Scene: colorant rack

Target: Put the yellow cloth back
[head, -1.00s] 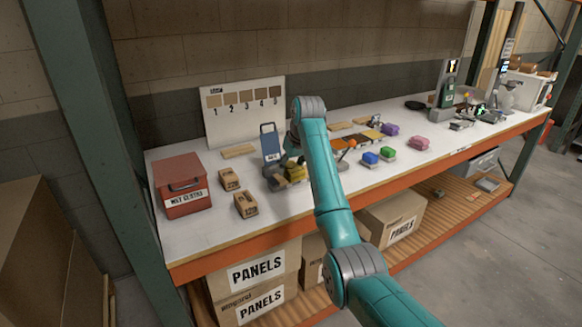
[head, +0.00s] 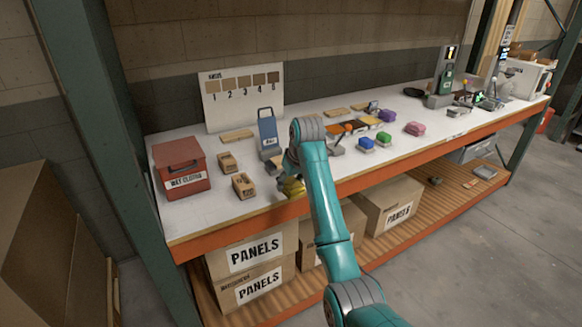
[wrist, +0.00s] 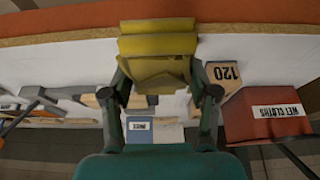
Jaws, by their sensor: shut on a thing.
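The yellow cloth (head: 293,188) is in my gripper near the front edge of the bench in the head view, partly hidden by my arm. In the wrist view the yellow cloth (wrist: 158,45) is a folded block between the two fingers of my gripper (wrist: 158,75), which is shut on it. The orange bench edge lies beyond it there.
A red lidded box marked WET CLOTHS (head: 184,182) stands at the bench's left end. Tan blocks (head: 243,186) and a blue upright stand (head: 268,132) lie between it and my arm. A numbered sample board (head: 240,95) stands behind.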

